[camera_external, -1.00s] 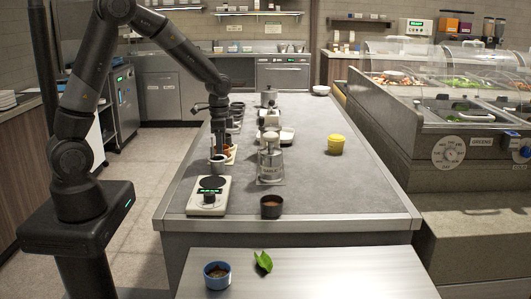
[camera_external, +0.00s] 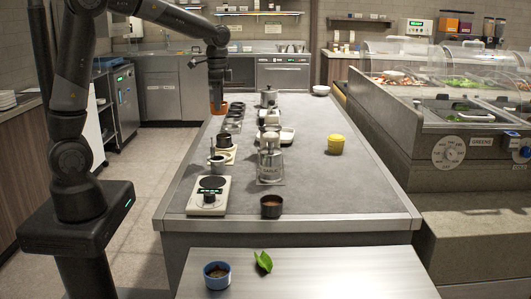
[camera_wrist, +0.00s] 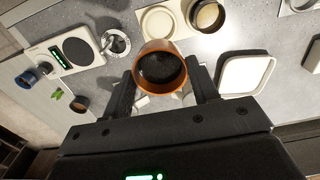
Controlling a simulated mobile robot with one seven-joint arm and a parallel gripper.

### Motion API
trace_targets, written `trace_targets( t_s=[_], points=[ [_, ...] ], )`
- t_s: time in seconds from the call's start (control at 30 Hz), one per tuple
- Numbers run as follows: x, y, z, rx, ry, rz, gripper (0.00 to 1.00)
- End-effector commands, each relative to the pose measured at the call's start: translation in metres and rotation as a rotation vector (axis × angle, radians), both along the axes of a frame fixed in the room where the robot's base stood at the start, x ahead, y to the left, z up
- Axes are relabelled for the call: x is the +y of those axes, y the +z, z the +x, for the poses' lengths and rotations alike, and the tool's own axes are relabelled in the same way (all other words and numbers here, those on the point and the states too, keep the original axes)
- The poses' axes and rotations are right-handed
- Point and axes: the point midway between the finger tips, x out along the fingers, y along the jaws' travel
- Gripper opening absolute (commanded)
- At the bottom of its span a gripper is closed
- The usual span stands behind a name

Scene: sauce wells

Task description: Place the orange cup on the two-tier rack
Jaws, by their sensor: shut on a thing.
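The orange cup (camera_external: 218,108) is held up in the air above the far left part of the grey counter. My gripper (camera_external: 218,99) is shut on it, pointing down. In the wrist view the orange cup (camera_wrist: 160,68) sits upright between the two fingers, with dark contents inside. I cannot make out the two-tier rack for certain; a clear, frame-like stand (camera_external: 270,163) with a label stands mid-counter, and several dark cups (camera_external: 232,122) line the left side beyond it.
A cream holder (camera_wrist: 157,22) shows an empty round spot beside a dark cup (camera_wrist: 207,15). The counter's right side is mostly clear.

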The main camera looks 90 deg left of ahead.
Motion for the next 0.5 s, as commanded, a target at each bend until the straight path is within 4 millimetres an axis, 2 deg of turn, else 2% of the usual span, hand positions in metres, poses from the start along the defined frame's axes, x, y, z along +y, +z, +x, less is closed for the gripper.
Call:
trace_targets(
  t_s=[0.03, 0.2, 0.5],
  points=[
    [0.000, 0.014, 0.001, -0.003, -0.001, 0.002, 0.31],
    [0.000, 0.050, 0.000, -0.002, -0.001, 0.001, 0.31],
    [-0.038, 0.051, 0.058, 0.004, -0.175, 0.002, 0.31]
  ],
)
